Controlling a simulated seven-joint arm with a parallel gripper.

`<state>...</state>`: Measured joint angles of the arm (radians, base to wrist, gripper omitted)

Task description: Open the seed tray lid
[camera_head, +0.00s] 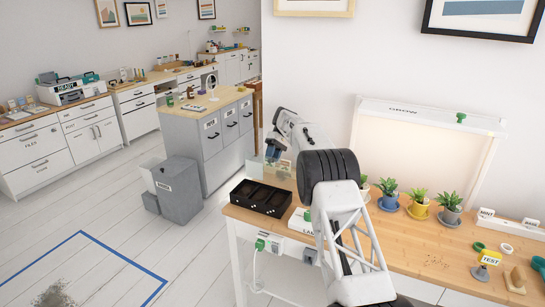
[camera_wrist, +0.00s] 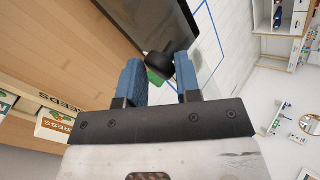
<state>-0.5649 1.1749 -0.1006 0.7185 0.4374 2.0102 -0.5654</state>
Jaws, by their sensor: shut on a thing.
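A dark glossy panel (camera_wrist: 150,18) lies just beyond the knob. I cannot tell whether the lid is raised.
A black compartment tray (camera_head: 240,191) lies near the desk's front left edge. Potted plants (camera_head: 419,199) stand along the back, before the lit GROW panel (camera_head: 428,150). Seed packets (camera_wrist: 55,123) show in the wrist view.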

